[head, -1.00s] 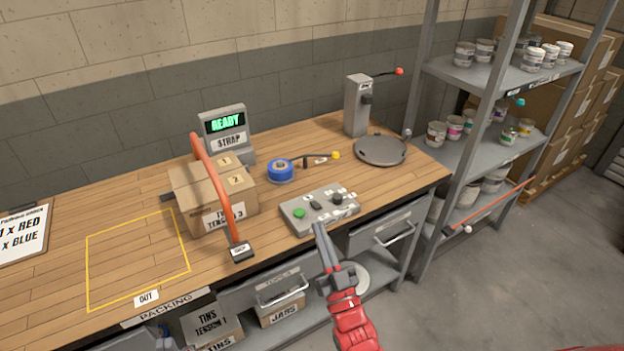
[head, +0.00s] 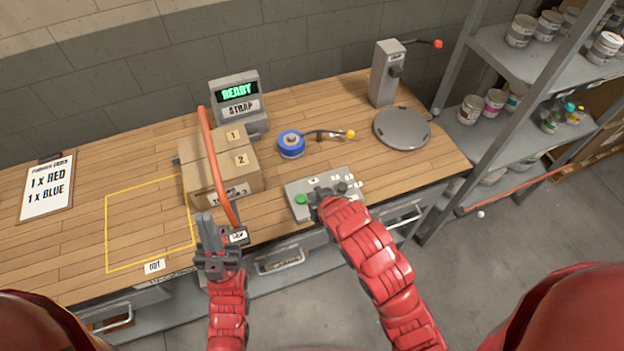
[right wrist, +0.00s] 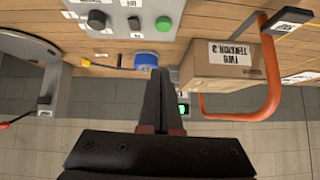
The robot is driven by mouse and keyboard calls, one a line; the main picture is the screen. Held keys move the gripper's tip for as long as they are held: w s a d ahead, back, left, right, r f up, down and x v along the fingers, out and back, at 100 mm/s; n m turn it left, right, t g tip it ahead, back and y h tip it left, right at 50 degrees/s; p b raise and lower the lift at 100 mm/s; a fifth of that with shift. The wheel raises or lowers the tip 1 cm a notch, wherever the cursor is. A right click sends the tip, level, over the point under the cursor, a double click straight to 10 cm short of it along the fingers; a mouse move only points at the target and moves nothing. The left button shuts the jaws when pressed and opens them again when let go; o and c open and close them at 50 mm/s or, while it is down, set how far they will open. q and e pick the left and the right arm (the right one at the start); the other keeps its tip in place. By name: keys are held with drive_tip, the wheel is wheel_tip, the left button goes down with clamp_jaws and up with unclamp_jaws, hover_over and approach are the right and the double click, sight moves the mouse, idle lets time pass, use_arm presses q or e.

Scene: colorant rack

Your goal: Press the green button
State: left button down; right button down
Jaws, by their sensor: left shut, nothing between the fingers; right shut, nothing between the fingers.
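The green button (head: 301,199) is on the left front of a grey control box (head: 299,187) on the bench. In the right wrist view, the green button (right wrist: 164,24) is just beyond the fingertips, with a visible gap in the picture. A black knob and other small controls share the box. My right gripper (head: 318,199) is over the box's front edge, just right of the button, and partly hidden by its own arm. Its fingers (right wrist: 160,72) are shut and empty. My left gripper (head: 204,220) is shut and empty, in front of the cardboard box.
A blue tape roll (head: 291,144) and a round grey plate (head: 402,128) lie behind the control box. A READY display (head: 237,92) stands at the back. Shelving (head: 480,145) is at right.

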drive_tip(key=shift+s, duration=0.3)
drive_tip(key=b, duration=1)
approach(301, 195)
drive_tip(key=w, duration=0.1)
drive_tip(key=w+a+p, duration=0.1)
drive_tip(key=w+p, duration=0.1)
drive_tip(key=shift+w+a+r, duration=0.2)
drive_tip(key=shift+w+r, duration=0.05)
drive_tip(key=shift+r, duration=0.05)
drive_tip(key=f+p, duration=0.2)
drive_tip(key=f, duration=0.1)
drive_tip(key=shift+w+a+f, duration=0.1)
drive_tip(key=shift+w, duration=0.1)
drive_tip(key=shift+f, duration=0.75)
